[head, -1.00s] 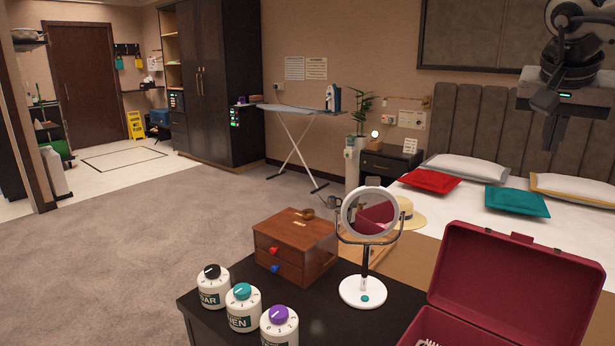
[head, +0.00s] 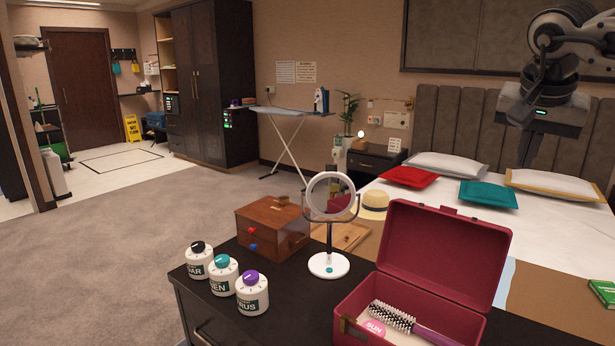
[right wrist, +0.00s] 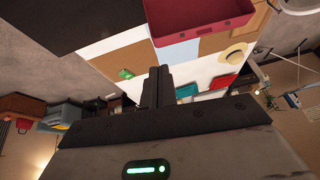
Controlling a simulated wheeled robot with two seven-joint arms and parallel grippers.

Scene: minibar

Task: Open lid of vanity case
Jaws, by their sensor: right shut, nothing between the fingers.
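The dark red vanity case (head: 362,304) stands on the dark table at the lower right of the head view. Its lid (head: 442,252) is raised and tilted back, so the inside shows. A hairbrush (head: 395,318) and a pink round item (head: 375,328) lie in it. My right gripper (head: 530,150) is high at the upper right, over the bed and well apart from the case. In the right wrist view its fingers (right wrist: 158,85) are together and empty; part of the case (right wrist: 205,15) shows beyond them. My left gripper is not in view.
A round mirror on a stand (head: 328,262) is left of the case on the table (head: 300,310). A brown wooden drawer box (head: 272,230) and several labelled jars (head: 252,298) stand farther left. The bed (head: 440,192) with cushions lies behind.

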